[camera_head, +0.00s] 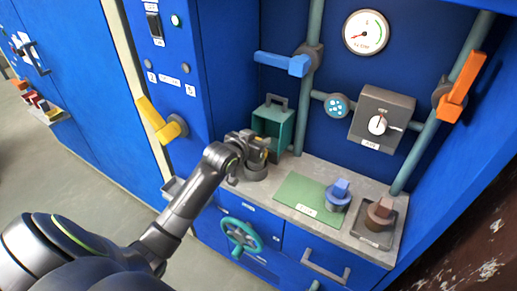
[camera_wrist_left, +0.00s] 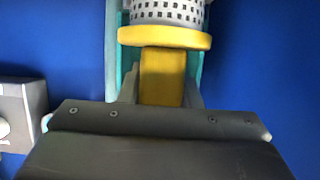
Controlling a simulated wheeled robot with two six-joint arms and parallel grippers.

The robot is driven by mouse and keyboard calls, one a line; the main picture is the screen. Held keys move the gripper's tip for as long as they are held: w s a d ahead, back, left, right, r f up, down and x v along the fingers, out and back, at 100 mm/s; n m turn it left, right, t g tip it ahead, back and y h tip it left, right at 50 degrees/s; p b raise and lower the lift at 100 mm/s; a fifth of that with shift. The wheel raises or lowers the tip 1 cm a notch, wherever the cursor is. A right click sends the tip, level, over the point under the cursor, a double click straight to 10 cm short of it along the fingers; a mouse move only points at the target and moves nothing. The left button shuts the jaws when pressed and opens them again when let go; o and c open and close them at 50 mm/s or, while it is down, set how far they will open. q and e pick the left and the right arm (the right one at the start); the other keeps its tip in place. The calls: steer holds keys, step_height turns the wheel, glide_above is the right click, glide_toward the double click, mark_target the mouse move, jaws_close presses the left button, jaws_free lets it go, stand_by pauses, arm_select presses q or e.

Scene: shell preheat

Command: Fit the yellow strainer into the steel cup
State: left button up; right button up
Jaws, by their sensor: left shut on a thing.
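The yellow strainer (camera_wrist_left: 165,38) has a yellow rim, a flat yellow handle and a pale perforated basket, which is cut off by the top edge of the left wrist view. My left gripper (camera_wrist_left: 161,98) is shut on the handle. In the head view my left gripper (camera_head: 258,148) is over the left end of the counter, with only a small bit of the yellow strainer (camera_head: 266,142) showing. A grey round thing, apparently the steel cup (camera_head: 256,173), stands on the counter just below the gripper. Its mouth is hidden, so I cannot tell the gap between it and the strainer. My right gripper is not in view.
A teal open box (camera_head: 271,120) stands behind the gripper. A green mat (camera_head: 297,193) with a blue-topped piece (camera_head: 338,195) and a dark tray (camera_head: 372,237) with a brown piece (camera_head: 380,212) lie to the right. A blue lever (camera_head: 282,62) and pipes are above.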

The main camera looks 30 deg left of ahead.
arm_select(q)
steer(key=shift+f, duration=1.4)
steer(key=shift+f, duration=0.3)
steer(key=o, duration=1)
steer(key=shift+r, duration=0.4)
steer(key=p+v, duration=0.1)
steer(key=v, duration=1.1)
